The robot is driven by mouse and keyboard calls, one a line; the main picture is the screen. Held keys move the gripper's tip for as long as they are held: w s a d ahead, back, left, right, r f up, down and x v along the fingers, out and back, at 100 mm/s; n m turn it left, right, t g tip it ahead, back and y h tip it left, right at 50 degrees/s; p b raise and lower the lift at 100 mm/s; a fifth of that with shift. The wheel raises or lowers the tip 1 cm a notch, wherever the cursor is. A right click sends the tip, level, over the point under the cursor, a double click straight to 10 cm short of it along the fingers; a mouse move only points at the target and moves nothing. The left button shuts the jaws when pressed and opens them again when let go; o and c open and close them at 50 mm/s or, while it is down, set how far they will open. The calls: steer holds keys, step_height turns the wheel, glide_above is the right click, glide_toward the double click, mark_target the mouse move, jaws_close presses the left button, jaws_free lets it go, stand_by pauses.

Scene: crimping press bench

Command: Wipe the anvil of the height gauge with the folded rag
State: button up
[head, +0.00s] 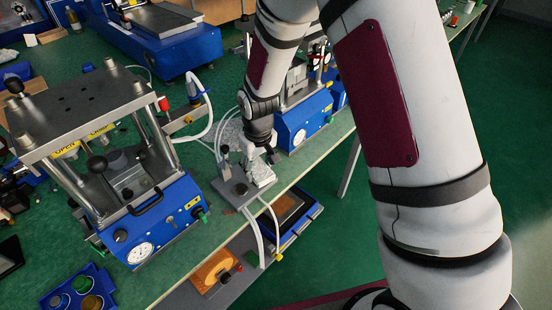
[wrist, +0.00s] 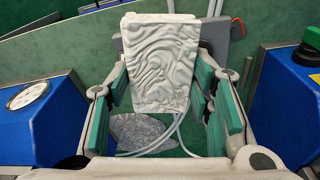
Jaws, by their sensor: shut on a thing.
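My gripper (head: 264,153) is shut on a pale, wrinkled folded rag (head: 261,172). In the wrist view the rag (wrist: 160,62) stands between the two green-padded fingers and sticks out past their tips. The height gauge seems to be the grey block with a short upright post (head: 238,188) at the bench's front edge. In the wrist view a grey base (wrist: 222,38) shows behind the rag. The rag is over or against the right part of this base. The anvil is hidden by the rag, and I cannot tell whether they touch.
A blue press with a dial (head: 140,253) stands left of the gauge, and another blue machine (head: 301,125) stands right. White hoses (head: 203,125) run around the gauge. A speckled grey patch (wrist: 137,130) lies below the fingers. Trays (head: 218,270) sit below the bench edge.

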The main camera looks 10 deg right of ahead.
steer(key=s+a+n+p, duration=0.1)
steer(key=s+a+n, duration=0.1)
steer(key=a, duration=0.5)
steer(key=shift+s+a+f+p, duration=0.15)
steer(key=shift+a+f+p, duration=0.15)
steer(key=shift+a+p, duration=0.1)
steer(key=shift+f, duration=0.1)
steer(key=shift+d+f+b, duration=0.1)
steer(key=shift+f+b, duration=0.8)
steer(key=shift+f, duration=1.4)
steer(key=shift+f, duration=0.55)
steer(key=o, duration=0.7)
steer(key=shift+o, duration=0.2)
steer(key=shift+r, duration=0.35)
steer(key=shift+c, duration=0.5)
